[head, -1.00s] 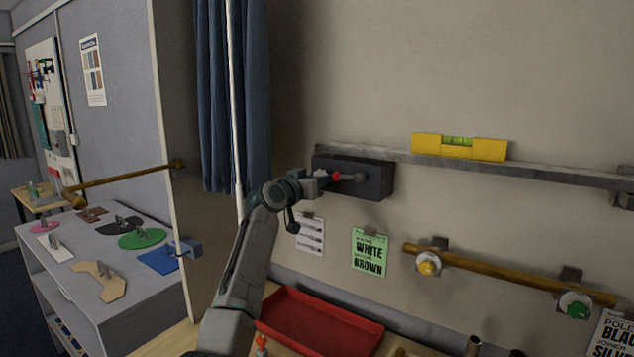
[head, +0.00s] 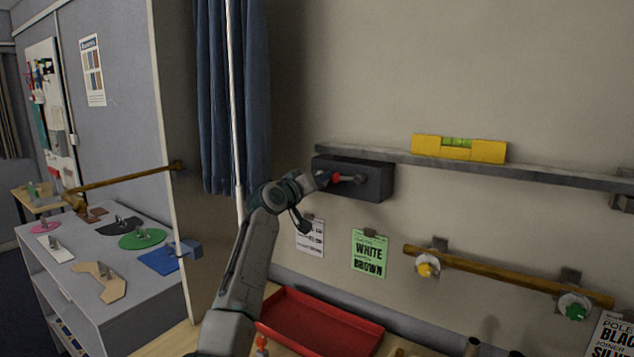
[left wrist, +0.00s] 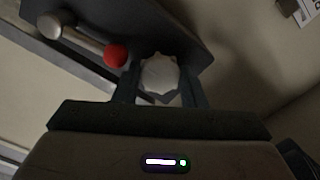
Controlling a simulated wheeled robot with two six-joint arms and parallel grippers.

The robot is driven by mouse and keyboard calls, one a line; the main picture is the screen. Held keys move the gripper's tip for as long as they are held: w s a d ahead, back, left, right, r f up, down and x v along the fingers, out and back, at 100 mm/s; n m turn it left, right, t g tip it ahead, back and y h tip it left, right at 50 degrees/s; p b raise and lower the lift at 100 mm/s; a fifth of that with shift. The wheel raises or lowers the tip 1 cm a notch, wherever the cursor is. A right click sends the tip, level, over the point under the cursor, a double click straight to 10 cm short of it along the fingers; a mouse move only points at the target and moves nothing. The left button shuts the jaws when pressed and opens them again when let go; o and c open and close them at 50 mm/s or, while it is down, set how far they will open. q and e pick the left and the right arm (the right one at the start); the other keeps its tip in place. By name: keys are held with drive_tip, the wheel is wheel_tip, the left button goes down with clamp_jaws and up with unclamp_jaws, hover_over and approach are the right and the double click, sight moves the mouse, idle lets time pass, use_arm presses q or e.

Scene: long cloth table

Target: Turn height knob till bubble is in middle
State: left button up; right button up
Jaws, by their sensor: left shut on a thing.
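The height knob (left wrist: 160,78) is a pale, lobed knob in the left wrist view, on the dark box (head: 374,186) under the shelf rail. My left gripper (head: 323,179) is shut on it, with one finger on each side (left wrist: 158,88). Beside it is a grey rod with a red ball (left wrist: 115,55), also seen in the head view (head: 336,178). The yellow spirit level (head: 427,146) lies on the rail (head: 560,176). Its green vial (head: 457,142) shows, but the bubble's exact place is too small to tell. My right gripper is out of view.
A wooden pole (head: 490,266) with a yellow and a green knob is on the wall at right. A blue curtain (head: 232,110) and partition edge stand at left. The wall above the rail is clear.

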use_arm(q)
drive_tip(key=o, duration=0.7)
drive_tip(key=shift+b+v, duration=2.35)
drive_tip(key=shift+v, duration=3.05)
